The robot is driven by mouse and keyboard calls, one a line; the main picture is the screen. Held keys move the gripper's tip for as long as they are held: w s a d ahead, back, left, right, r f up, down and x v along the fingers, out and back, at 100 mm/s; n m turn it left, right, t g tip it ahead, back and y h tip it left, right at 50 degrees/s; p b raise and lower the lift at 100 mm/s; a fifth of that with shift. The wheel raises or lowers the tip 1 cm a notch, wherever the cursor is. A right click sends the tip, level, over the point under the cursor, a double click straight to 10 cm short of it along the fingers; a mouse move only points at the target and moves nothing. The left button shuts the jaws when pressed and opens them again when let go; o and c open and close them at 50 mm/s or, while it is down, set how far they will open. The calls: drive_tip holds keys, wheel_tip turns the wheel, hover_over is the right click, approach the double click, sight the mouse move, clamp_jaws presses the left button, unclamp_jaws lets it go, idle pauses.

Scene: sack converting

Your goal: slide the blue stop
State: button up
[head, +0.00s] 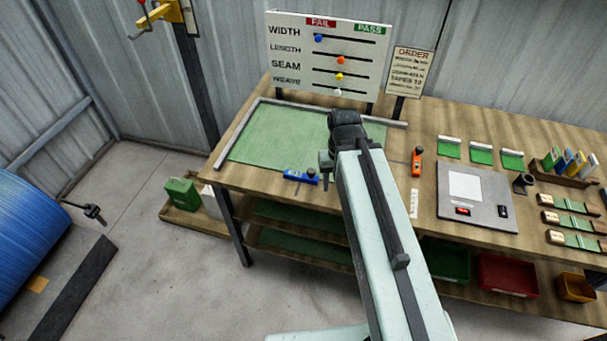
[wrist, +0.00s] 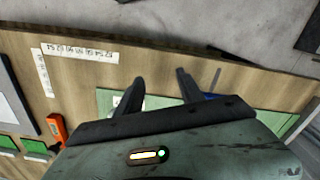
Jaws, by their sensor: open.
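The blue stop (head: 301,176) is a small blue block with dark parts at the front edge of the green mat (head: 262,142) on the bench. In the wrist view a bit of blue (wrist: 211,97) shows just beyond one finger, mostly hidden by it. My gripper (wrist: 160,77) is open, with nothing between its fingers, over the bench's front edge. In the head view my gripper (head: 325,165) is largely hidden by my arm and appears close to the right of the blue stop. I cannot tell whether they touch.
An orange tool (head: 417,161) and a white ruler strip (head: 414,203) lie right of my arm. A grey panel (head: 478,198) is farther right. A slider board (head: 327,55) stands behind the mat. A grey rail (head: 238,132) edges the mat.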

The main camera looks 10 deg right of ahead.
drive_tip(key=shift+o, duration=0.4)
drive_tip(key=w+a+r+n+p, duration=0.1)
drive_tip(key=w+r+n+p, duration=0.15)
drive_tip(key=w, duration=0.25)
wheel_tip(320, 180, up, 3)
drive_tip(key=n+p, duration=0.2)
drive_tip(key=p, duration=0.2)
hover_over(311, 171)
drive_tip(key=shift+w+d+r, duration=0.15)
drive_tip(key=shift+w+r, duration=0.05)
drive_tip(key=shift+s+b, duration=0.15)
drive_tip(key=shift+b, duration=0.25)
wheel_tip(311, 171, down, 8)
drive_tip(key=b, duration=0.8)
drive_tip(key=shift+f, duration=0.2)
drive_tip(key=shift+r, duration=0.1)
